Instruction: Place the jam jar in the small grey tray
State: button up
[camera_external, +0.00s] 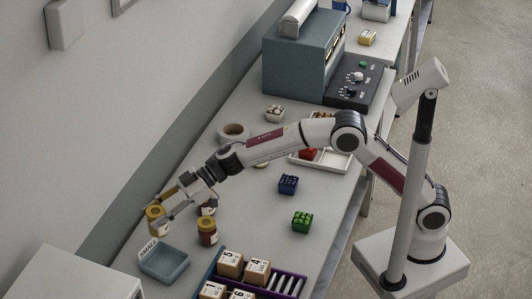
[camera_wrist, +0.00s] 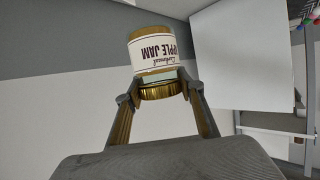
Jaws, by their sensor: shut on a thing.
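A jam jar (camera_external: 159,227) with a gold lid is held between the fingers of my gripper (camera_external: 163,208) at the left of the external view. The small blue-grey tray (camera_external: 164,264), marked "SMALL", lies just below the held jar in the external picture and looks empty. Whether the jar touches the bench is not clear.
A purple crate (camera_external: 289,271) with numbered blocks is at the front.

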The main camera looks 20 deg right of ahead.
send_over(165, 267)
jog(key=shift+f, duration=2.4)
notch_tip(165, 267, down, 6)
jog(key=shift+f, duration=0.15)
jog(key=shift+f, duration=1.85)
jog(key=shift+f, duration=0.15)
jog(key=o, duration=1.3)
